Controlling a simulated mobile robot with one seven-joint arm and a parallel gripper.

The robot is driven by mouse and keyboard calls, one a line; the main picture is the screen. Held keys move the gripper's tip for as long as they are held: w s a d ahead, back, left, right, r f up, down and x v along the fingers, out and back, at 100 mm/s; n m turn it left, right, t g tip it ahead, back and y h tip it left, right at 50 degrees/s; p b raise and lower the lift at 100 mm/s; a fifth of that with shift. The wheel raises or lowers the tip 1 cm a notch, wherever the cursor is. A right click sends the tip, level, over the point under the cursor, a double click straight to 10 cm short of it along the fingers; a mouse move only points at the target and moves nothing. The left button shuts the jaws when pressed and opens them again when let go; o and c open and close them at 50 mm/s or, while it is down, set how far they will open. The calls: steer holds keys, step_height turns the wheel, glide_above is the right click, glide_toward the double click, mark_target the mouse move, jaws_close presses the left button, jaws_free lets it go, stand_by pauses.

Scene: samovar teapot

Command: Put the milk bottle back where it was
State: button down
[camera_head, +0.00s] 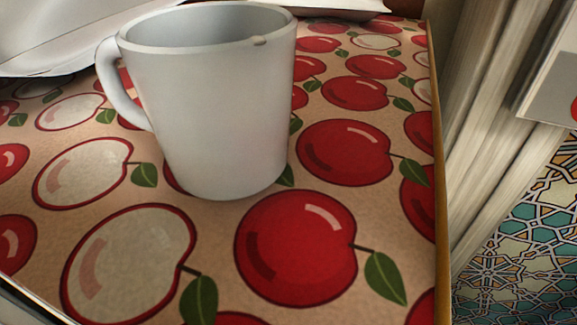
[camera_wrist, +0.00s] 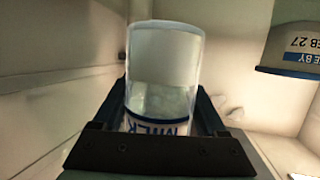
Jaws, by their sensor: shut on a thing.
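The milk bottle (camera_wrist: 165,70) is in the wrist view, between the dark fingers of my gripper (camera_wrist: 161,108). It is a clear cylinder with a pale inside and a blue-edged label reading "MILK" upside down in the picture. My gripper is shut on the bottle. Its lower part is hidden behind the gripper body. Pale walls surround it in this view. I cannot tell whether the bottle touches any surface. Neither the bottle nor my gripper shows in the head view.
A container (camera_wrist: 292,50) with an upside-down "FEB 27" label is at the right of the wrist view, apart from the bottle. In the head view, a white mug (camera_head: 215,110) stands on an apple-patterned tabletop (camera_head: 300,245). Patterned floor tiles (camera_head: 525,235) show at right.

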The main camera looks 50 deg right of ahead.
steer(key=shift+d, duration=0.3)
steer(key=shift+w+f, duration=0.1)
steer(key=shift+f, duration=0.1)
steer(key=shift+f+b, duration=0.8)
steer(key=shift+f, duration=0.7)
steer(key=shift+f, duration=0.15)
jaws_free()
